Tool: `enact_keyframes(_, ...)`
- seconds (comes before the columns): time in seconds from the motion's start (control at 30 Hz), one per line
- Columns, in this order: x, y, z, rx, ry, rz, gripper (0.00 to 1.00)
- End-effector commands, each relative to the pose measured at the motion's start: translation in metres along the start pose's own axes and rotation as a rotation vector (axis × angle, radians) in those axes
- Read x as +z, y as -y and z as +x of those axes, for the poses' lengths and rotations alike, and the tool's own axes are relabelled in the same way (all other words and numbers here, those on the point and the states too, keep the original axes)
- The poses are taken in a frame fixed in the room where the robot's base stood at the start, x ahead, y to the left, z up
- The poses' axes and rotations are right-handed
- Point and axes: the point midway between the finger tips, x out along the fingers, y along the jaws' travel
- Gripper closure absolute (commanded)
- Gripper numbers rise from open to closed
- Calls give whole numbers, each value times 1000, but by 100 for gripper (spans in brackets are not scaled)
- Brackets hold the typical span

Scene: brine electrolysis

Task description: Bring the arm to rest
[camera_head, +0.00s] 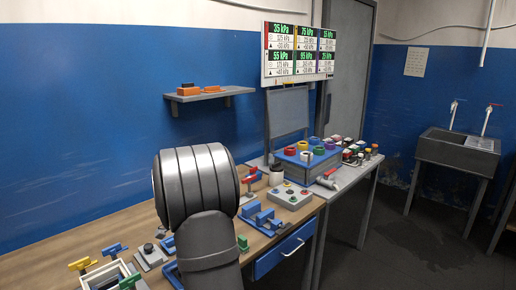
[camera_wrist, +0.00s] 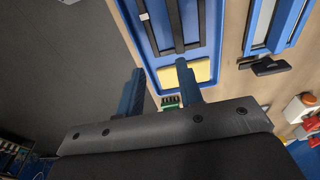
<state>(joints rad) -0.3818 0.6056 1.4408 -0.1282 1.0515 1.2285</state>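My gripper (camera_wrist: 158,72) shows in the wrist view with its two blue fingers spread apart. No object is seen held between them. The fingers extend over the edge of a wooden bench, near a blue tray (camera_wrist: 219,38). The tray holds dark bars and a yellow block (camera_wrist: 184,73). A small green part (camera_wrist: 171,101) shows behind the gap between the fingers; whether a finger touches anything is unclear. In the head view my arm links fill the middle foreground, and the gripper is hidden.
The wooden bench (camera_head: 102,230) carries valves with yellow and blue handles, a grey button box (camera_head: 290,196) and blue clamps. A side table bears a blue rack (camera_head: 307,158) with coloured rings. A wall shelf (camera_head: 210,94) and sink (camera_head: 457,151) stand farther off. Dark floor lies beside the bench.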

Motion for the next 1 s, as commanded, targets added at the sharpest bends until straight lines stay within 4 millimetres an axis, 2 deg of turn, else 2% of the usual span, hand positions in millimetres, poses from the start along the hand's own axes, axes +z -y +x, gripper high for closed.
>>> enact_keyframes(0.47,-55,-68,-44,-2,-1,4,66)
enact_keyframes(0.6,-30,-46,-54,-2,1,-6,66)
enact_keyframes(1.0,32,-6,-85,-2,2,-5,66)
